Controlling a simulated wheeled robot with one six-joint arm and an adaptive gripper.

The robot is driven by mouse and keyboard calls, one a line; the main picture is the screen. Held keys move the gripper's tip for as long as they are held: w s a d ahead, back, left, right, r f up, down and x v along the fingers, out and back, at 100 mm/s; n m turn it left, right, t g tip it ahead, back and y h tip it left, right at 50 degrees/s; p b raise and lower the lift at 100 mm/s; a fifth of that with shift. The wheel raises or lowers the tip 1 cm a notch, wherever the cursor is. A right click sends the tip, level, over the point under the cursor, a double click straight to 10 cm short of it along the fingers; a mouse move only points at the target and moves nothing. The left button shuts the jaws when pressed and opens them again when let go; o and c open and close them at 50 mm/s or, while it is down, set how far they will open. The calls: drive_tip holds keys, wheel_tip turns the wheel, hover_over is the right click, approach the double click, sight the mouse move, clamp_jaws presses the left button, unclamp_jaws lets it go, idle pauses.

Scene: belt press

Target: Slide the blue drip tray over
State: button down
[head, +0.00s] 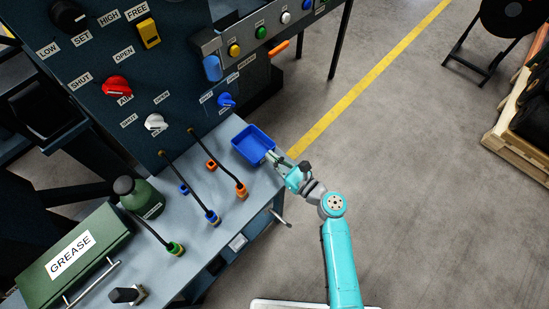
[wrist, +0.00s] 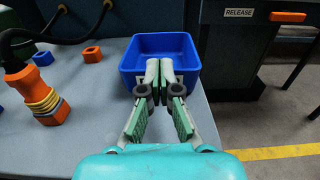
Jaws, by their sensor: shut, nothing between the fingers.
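The blue drip tray (head: 251,143) is an open, rectangular tray on the right end of the grey bench top (head: 228,192). In the wrist view the tray (wrist: 147,42) lies straight ahead. My gripper (head: 275,157) is at the tray's near right side in the head view. In the wrist view its fingertips (wrist: 159,66) are shut together with nothing between them. They overlap the tray's near wall; I cannot tell if they touch it. The fingers hide part of that wall.
An orange-ended hose (head: 241,190), other hose ends, a small orange block (head: 211,164) and a small blue block (head: 184,188) are left of the tray. A green bottle (head: 137,196) and a grease box (head: 76,255) are farther left. The control panel (head: 135,80) rises behind.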

sight(251, 146)
drive_tip(key=x, duration=1)
drive_tip(key=shift+w+a, duration=0.1)
